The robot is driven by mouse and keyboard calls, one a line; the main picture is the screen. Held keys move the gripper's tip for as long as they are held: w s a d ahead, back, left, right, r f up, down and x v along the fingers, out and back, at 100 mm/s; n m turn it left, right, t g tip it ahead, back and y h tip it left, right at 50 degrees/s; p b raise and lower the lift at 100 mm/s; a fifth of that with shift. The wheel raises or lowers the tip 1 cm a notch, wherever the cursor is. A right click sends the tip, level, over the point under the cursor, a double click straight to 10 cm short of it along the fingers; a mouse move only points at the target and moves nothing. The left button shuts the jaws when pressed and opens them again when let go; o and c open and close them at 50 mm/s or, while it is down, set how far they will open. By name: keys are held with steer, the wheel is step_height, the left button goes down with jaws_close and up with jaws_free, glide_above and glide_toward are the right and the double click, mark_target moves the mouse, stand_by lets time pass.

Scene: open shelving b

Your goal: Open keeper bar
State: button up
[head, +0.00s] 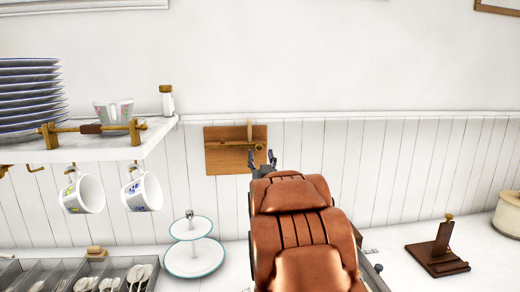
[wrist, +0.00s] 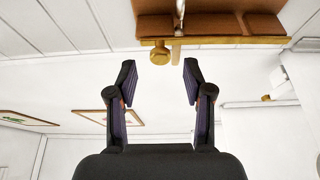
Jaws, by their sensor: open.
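A wooden board (head: 225,160) is fixed on the white panelled wall. A thin brass bar (head: 232,143) runs across it and ends in a round brass knob (head: 259,147) at the right. An upright pale strip (head: 250,130) crosses the board near the knob. The wrist view shows the board (wrist: 215,22), the bar (wrist: 230,40) and the knob (wrist: 160,52) at the top. My gripper (head: 262,158) is open and empty in front of the board's right part. In the wrist view, the knob lies just past the gap between my fingertips (wrist: 158,72), apart from both.
A white shelf (head: 150,145) at left holds a plate stack (head: 30,95) behind a brass-ended wooden rail (head: 90,129), a cup and a shaker. Mugs hang below it. A tiered stand (head: 194,258), cutlery tray (head: 40,278) and wooden holder (head: 440,250) stand on the counter.

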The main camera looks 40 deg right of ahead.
mark_target(260, 149)
steer(key=shift+p+x, duration=0.35)
steer(key=shift+x, duration=1.55)
steer(key=shift+c, duration=0.3)
jaws_close()
